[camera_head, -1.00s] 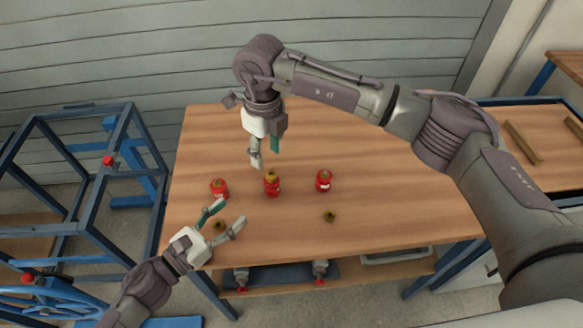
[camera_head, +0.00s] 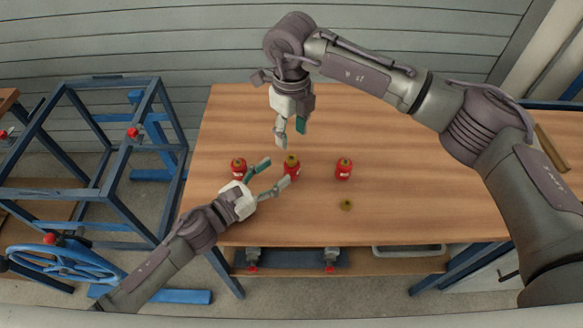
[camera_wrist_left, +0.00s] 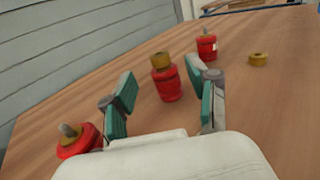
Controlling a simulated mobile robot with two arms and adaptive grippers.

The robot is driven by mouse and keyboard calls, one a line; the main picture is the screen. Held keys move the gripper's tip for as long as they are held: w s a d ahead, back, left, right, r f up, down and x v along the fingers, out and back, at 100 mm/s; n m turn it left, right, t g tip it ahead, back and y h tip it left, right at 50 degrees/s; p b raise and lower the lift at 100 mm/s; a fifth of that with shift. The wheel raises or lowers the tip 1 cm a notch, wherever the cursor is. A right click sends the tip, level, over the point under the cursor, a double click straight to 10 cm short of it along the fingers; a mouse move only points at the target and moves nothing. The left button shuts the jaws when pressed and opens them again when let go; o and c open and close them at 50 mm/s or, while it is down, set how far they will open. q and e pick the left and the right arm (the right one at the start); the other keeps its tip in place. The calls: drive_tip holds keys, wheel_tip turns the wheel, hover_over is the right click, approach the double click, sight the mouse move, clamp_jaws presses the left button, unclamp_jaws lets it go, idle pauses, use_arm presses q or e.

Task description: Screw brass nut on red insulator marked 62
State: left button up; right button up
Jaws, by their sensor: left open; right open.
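Three red insulators stand in a row on the table: left (camera_head: 239,169), middle (camera_head: 292,172) and right (camera_head: 344,172). Their markings are too small to read. A brass nut (camera_wrist_left: 161,60) sits on top of the middle insulator (camera_wrist_left: 167,85). The left (camera_wrist_left: 77,142) and right (camera_wrist_left: 207,48) ones show studs on top. A loose brass nut (camera_head: 346,204) lies in front of the right insulator. My left gripper (camera_head: 273,174) is open, its fingers pointing at the middle insulator, which shows between them in the wrist view. My right gripper (camera_head: 291,134) is open and empty above and behind the middle insulator.
The wooden table (camera_head: 420,190) is clear to the right and behind. A blue metal frame (camera_head: 120,140) stands at the left of the table. A shelf (camera_head: 350,265) with tools and a grey tray (camera_head: 408,250) lies under the table's front.

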sight(287, 163)
use_arm(q)
drive_tip(key=x, duration=0.6)
drive_tip(key=shift+w, duration=0.1)
